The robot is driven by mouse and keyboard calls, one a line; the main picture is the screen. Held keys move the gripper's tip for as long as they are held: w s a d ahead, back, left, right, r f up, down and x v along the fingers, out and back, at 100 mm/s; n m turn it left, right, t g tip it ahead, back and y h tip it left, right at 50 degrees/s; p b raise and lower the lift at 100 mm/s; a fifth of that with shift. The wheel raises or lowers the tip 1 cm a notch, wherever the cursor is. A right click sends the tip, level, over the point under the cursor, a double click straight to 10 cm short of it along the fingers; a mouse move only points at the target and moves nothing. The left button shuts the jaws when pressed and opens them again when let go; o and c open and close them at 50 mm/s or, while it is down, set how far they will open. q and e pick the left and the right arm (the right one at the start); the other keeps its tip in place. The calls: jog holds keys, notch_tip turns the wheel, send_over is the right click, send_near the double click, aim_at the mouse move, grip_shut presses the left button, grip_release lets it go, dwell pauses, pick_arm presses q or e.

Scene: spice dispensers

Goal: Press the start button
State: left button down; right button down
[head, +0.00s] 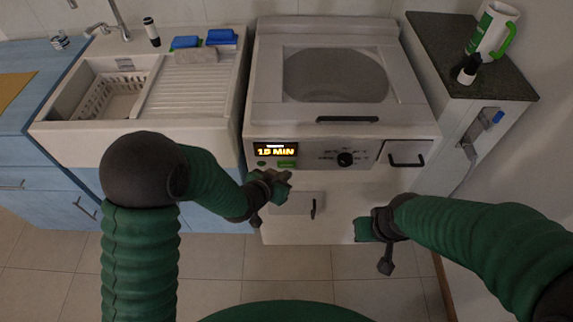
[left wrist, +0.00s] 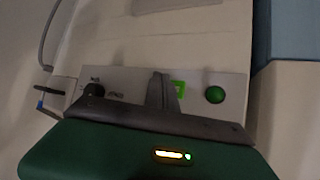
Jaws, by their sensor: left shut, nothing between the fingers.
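The white machine (head: 300,110) has a front panel with a lit display (head: 276,150) reading "15 MIN". Below the display are a small round dark-green button (head: 261,163) and a wider bright-green rectangular button (head: 287,164). In the left wrist view the round button (left wrist: 215,94) is clear and the rectangular one (left wrist: 179,87) is partly hidden by my fingers. I cannot read which is labelled start. My left gripper (head: 284,177) is shut and empty, just below the rectangular button; contact cannot be told. My right gripper (head: 361,229) hangs low before the machine, its fingers unclear.
A black knob (head: 345,159) and a drawer handle (head: 407,161) are right on the panel. A sink (head: 68,140) with a drying rack stands left. A dark counter (head: 440,50) with a green-and-white jug (head: 492,30) stands right. Tiled floor (head: 300,262) is open in front.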

pick_arm(q)
jog(key=shift+w, duration=0.1)
jog(key=shift+w, duration=0.3)
jog(key=shift+w+r, duration=0.1)
jog(key=shift+w, duration=0.25)
dwell(0.6)
jog(key=shift+s, duration=0.8)
jog(key=shift+s, duration=0.1)
jog(key=shift+s, duration=2.4)
